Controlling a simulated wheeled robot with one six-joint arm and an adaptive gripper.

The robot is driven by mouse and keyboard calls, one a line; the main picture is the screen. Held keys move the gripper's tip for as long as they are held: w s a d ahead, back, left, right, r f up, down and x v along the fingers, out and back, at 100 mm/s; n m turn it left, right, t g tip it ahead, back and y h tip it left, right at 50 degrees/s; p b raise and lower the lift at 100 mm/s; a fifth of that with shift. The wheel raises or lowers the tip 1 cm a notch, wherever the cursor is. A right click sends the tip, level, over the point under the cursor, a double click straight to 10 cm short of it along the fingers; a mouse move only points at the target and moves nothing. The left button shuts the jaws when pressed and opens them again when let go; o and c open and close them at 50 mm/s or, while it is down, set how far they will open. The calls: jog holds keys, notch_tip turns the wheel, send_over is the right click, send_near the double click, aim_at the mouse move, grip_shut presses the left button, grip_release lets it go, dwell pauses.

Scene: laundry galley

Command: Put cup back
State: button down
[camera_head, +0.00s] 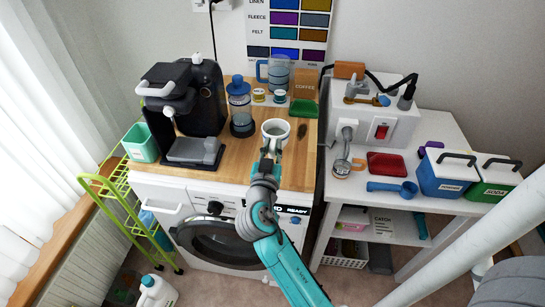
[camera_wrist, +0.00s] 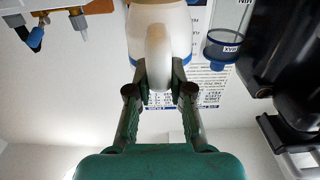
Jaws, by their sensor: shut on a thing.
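A white cup (camera_head: 276,128) with an open top is at the right front part of the wooden worktop, upright in the head view. My gripper (camera_head: 269,152) reaches it from the front. In the wrist view the cup (camera_wrist: 174,18) fills the top middle, and its handle (camera_wrist: 158,58) is between my fingers (camera_wrist: 159,88). My gripper is shut on the cup by that handle. I cannot tell whether the cup's base touches the worktop.
A black coffee machine (camera_head: 190,97) stands left on the worktop (camera_head: 237,165). A white table (camera_head: 427,150) with tools stands right.

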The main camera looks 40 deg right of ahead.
jog(key=shift+f, duration=2)
jog(key=shift+f, duration=0.1)
jog(key=c, duration=1.1)
grip_release()
jog(key=shift+o, duration=0.2)
